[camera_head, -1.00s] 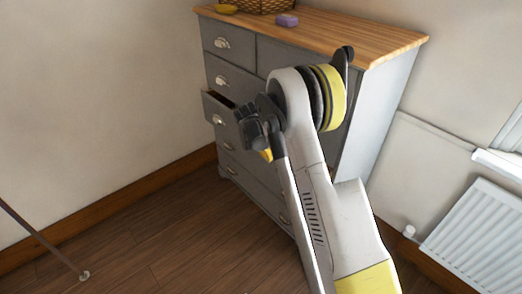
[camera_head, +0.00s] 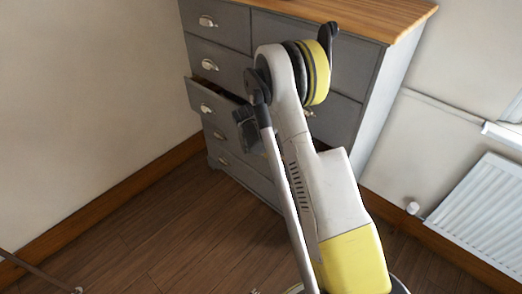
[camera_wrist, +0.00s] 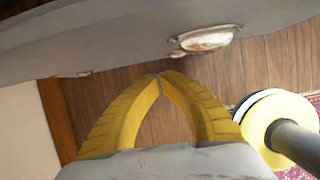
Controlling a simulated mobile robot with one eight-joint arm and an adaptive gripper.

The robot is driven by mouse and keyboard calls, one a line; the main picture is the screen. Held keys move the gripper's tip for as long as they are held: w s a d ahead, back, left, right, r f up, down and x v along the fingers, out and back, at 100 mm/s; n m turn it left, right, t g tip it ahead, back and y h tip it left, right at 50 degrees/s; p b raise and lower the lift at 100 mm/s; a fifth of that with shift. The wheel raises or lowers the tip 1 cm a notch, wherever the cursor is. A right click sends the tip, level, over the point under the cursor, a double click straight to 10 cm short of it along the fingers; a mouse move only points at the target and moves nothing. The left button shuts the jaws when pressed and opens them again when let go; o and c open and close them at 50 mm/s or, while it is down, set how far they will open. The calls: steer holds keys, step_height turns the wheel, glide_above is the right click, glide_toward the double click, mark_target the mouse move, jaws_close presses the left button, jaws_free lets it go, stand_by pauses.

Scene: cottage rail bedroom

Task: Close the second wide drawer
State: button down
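The grey chest of drawers (camera_head: 234,32) has a wooden top and stands against the wall. One wide drawer (camera_head: 201,95), the third row down, sticks out from the front, with a dark gap above it. Its right part is hidden by my arm. My gripper (camera_wrist: 160,77) shows yellow fingers with their tips together and nothing between them. A grey front with a metal cup handle (camera_wrist: 205,38) is just beyond the fingertips in the wrist view. In the head view the gripper is dark, in front of the chest just right of the drawer's visible part; contact cannot be told.
A white radiator (camera_head: 485,210) is on the wall at the right. A thin pole (camera_head: 35,270) reaches the floor at the lower left. A patterned rug edge (camera_wrist: 300,172) shows in the wrist view.

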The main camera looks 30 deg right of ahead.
steer(key=shift+w+d+f+b, duration=0.1)
steer(key=shift+w+d+b, duration=0.15)
steer(key=shift+d, duration=0.4)
steer(key=shift+w+d+r+b, duration=0.1)
steer(key=shift+w+d+b, duration=0.15)
steer(key=shift+d, duration=0.4)
steer(key=shift+w+d+f+b, duration=0.15)
steer(key=shift+w+d, duration=0.1)
steer(key=shift+d, duration=0.4)
steer(key=d, duration=0.1)
steer(key=w+d, duration=0.1)
steer(key=shift+d, duration=0.35)
